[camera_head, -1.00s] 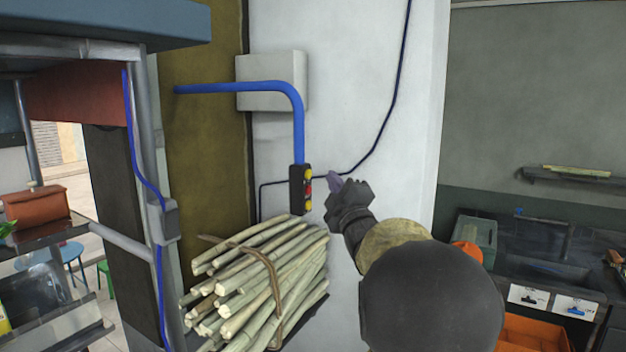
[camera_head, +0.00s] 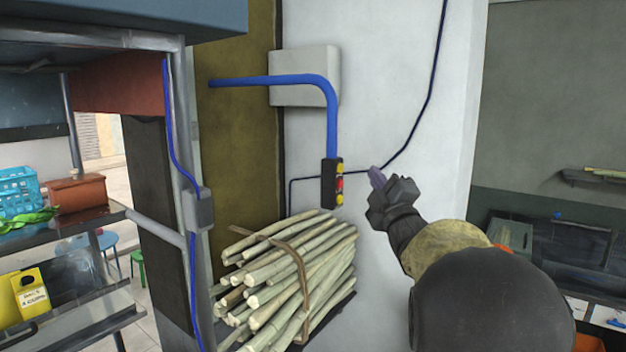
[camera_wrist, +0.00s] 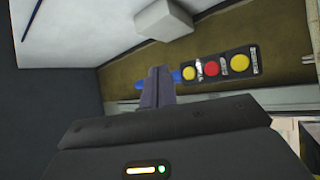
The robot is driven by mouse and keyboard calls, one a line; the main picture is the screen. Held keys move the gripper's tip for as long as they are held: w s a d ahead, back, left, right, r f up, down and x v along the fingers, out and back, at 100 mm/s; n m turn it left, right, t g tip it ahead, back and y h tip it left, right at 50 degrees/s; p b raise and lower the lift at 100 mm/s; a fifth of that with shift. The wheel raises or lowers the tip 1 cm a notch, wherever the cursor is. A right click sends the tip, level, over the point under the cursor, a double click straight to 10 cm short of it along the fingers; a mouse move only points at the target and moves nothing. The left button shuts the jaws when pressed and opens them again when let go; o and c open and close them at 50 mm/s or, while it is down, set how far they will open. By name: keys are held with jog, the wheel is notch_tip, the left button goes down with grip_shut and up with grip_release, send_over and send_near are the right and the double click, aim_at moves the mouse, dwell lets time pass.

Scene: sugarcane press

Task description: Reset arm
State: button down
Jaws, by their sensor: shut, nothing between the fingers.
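My gripper (camera_head: 377,178) is raised in front of the white wall, to the right of a hanging control box (camera_head: 332,183). Its fingers are together and empty. In the wrist view my gripper (camera_wrist: 157,75) points toward the wall, its fingers side by side. The control box (camera_wrist: 215,68) there has yellow, red and yellow buttons and lies to the right of the fingertips. The fingers look apart from the buttons, though the depth gap is hard to judge.
A metal post (camera_head: 180,150) and shelves (camera_head: 75,315) are at left. A dark counter (camera_head: 555,245) is at right.

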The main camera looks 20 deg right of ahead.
jog(key=s+a+f+m+g, duration=0.2)
jog(key=a+f+m+g, duration=0.15)
jog(key=f, duration=0.45)
jog(key=s+a+f+m+g+h, duration=0.1)
jog(key=a+f+m+g, duration=0.2)
jog(key=f, duration=0.5)
jog(key=s+a+f+m+g, duration=0.1)
jog(key=s+f+m+g, duration=0.2)
jog(key=f, duration=0.5)
jog(key=s+a+f+m+g+y, duration=0.1)
jog(key=s+a+f+m+g, duration=0.1)
jog(key=s+a+f+g, duration=0.3)
jog(key=s+a+f+m+g, duration=0.2)
jog(key=s+a+f+g, duration=0.3)
jog(key=s+f, duration=0.6)
jog(key=s+g, duration=0.1)
jog(key=s, duration=0.2)
jog(key=shift+y, duration=0.4)
jog(key=shift+m, duration=0.25)
